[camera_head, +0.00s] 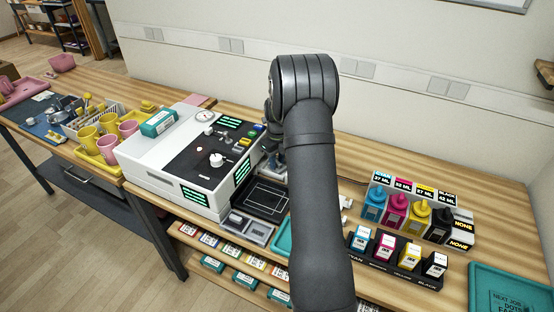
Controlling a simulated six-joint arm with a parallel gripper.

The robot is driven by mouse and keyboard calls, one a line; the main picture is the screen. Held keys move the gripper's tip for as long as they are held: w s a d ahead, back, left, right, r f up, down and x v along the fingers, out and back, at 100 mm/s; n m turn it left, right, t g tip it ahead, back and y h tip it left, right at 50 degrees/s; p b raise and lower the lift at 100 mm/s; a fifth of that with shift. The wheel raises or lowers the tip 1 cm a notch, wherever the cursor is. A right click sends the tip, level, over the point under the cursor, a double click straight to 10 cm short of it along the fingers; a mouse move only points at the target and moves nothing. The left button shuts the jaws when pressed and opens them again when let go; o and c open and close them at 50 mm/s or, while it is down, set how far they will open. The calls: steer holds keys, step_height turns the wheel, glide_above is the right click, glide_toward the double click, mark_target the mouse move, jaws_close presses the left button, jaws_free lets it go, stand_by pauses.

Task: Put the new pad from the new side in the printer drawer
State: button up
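The white printer (150,165) with a black top panel stands left of centre on the wooden bench. At its right side a black tray-like part (262,197), which looks like the open drawer, lies low with pale outlines on its floor. In front of it is a small grey two-part holder (249,229) with light grey inserts; I cannot read which side is new or tell whether an insert is the pad. My gripper (276,163) is partly visible between printer and arm, above the back of the black part. My arm hides much of it, and its fingers cannot be made out.
Ink bottles (397,211) and a cartridge rack (391,255) stand right of my arm. A teal tray (508,290) is at far right. Yellow and pink mugs (107,150) stand at left. Shelves below the bench hold boxes.

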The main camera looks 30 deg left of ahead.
steer(key=shift+o, duration=0.4)
steer(key=shift+r, duration=0.1)
step_height(320, 180, up, 12)
stand_by(0.3)
step_height(320, 180, down, 12)
steer(key=shift+f, duration=0.1)
steer(key=shift+r, duration=1.9)
